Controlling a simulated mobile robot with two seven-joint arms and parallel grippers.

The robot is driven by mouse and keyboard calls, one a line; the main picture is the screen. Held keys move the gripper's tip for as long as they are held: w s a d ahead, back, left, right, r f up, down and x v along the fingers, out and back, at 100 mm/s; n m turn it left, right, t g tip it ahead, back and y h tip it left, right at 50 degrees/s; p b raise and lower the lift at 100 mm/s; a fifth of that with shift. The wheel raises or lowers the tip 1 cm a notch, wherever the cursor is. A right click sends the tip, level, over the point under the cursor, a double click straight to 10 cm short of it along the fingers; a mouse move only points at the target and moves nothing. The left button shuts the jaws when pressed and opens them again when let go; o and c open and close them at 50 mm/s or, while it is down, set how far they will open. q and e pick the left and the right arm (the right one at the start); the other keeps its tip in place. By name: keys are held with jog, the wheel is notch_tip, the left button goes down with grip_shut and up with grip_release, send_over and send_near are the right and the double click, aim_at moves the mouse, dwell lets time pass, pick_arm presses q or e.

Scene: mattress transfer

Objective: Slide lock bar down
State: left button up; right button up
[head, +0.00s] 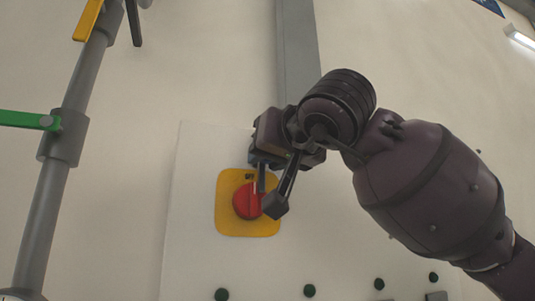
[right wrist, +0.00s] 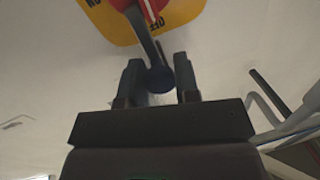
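A red knob (head: 247,201) sits on a yellow plate (head: 229,224) on a pale panel. The right wrist view shows the plate (right wrist: 179,14) with upside-down lettering. There, a dark bar with a rounded end (right wrist: 149,45) runs down from the red knob. My right gripper (head: 268,172) is just above the knob in the head view. In the right wrist view its fingers (right wrist: 157,62) are apart, one on each side of the bar's rounded end. Whether they touch it I cannot tell. My arm hides part of the panel. My left gripper is out of view.
A grey pipe (head: 50,185) with a green lever (head: 25,119) and a yellow lever (head: 88,20) stands at the left. A grey vertical post (head: 298,55) rises above my gripper. Several dark green buttons (head: 309,290) line the panel's bottom.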

grip_shut()
jog(key=shift+w+f+b, duration=0.1)
jog(key=shift+f+b, duration=0.6)
jog(key=shift+f, duration=0.85)
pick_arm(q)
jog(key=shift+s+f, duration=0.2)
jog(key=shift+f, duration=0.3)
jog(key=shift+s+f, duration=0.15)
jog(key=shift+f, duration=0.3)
pick_arm(e)
jog(key=shift+a, duration=0.1)
jog(key=shift+o, duration=0.4)
grip_release()
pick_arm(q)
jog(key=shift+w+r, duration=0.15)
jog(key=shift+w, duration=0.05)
pick_arm(e)
jog(key=o, duration=0.5)
jog(key=shift+r, duration=0.1)
jog(key=shift+c, duration=0.2)
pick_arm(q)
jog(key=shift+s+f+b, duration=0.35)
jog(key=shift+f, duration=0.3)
pick_arm(e)
send_near(260, 178)
jog(key=v, duration=0.3)
jog(key=shift+r, duration=0.15)
